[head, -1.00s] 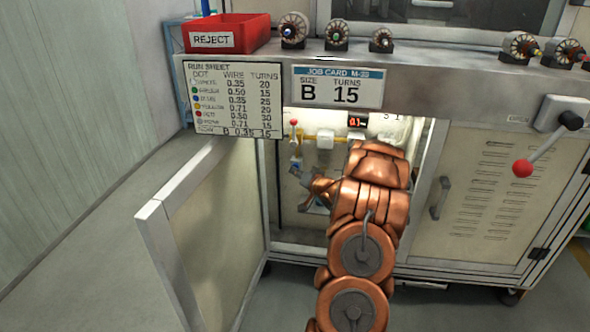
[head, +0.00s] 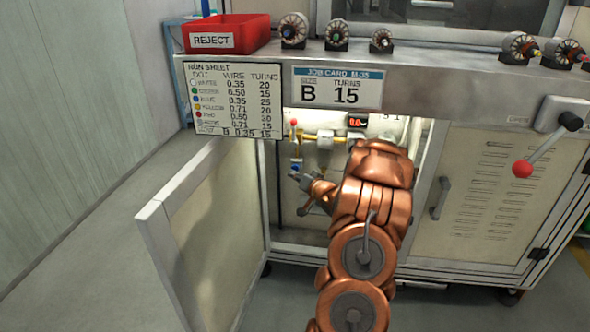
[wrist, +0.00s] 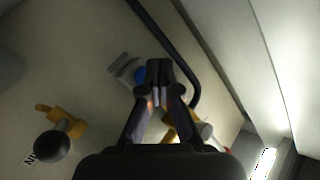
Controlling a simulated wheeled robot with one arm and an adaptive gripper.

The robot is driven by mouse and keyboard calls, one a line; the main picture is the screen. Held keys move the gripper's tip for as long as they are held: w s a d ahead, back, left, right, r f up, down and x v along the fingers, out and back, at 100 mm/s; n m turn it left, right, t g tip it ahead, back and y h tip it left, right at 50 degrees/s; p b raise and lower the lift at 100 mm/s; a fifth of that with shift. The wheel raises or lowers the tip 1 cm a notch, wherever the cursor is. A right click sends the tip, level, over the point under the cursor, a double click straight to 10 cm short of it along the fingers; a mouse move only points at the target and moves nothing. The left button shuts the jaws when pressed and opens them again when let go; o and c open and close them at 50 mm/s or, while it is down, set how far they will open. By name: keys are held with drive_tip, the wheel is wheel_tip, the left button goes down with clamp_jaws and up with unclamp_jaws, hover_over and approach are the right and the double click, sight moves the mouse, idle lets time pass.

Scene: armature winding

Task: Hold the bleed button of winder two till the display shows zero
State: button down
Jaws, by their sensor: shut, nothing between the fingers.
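The open cabinet under the bench holds pipework with a blue button (head: 295,167), which I take for the bleed button, on a grey fitting. The blue button also shows in the wrist view (wrist: 140,75), partly hidden behind my fingertips. My gripper (head: 296,177) is shut and empty, with its tips at or just beside the button. I cannot tell whether they touch it. The display (head: 357,121) is a small red readout inside the cabinet and appears to read 0.0. My arm hides the lower right of the cabinet. No winder number is readable.
The cabinet door (head: 190,235) stands open on the left. A red-knobbed lever (head: 523,169) is on the right front. Yellow pipe (head: 318,138) and a black ball knob (wrist: 52,146) are near my gripper. A dark hose (wrist: 165,35) runs close to the fingers.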

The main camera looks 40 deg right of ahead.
drive_tip(key=shift+s+a, duration=0.1)
drive_tip(key=shift+s+a, duration=0.7)
drive_tip(key=shift+a, duration=0.3)
drive_tip(key=shift+s+a, duration=0.65)
drive_tip(key=shift+a, duration=0.35)
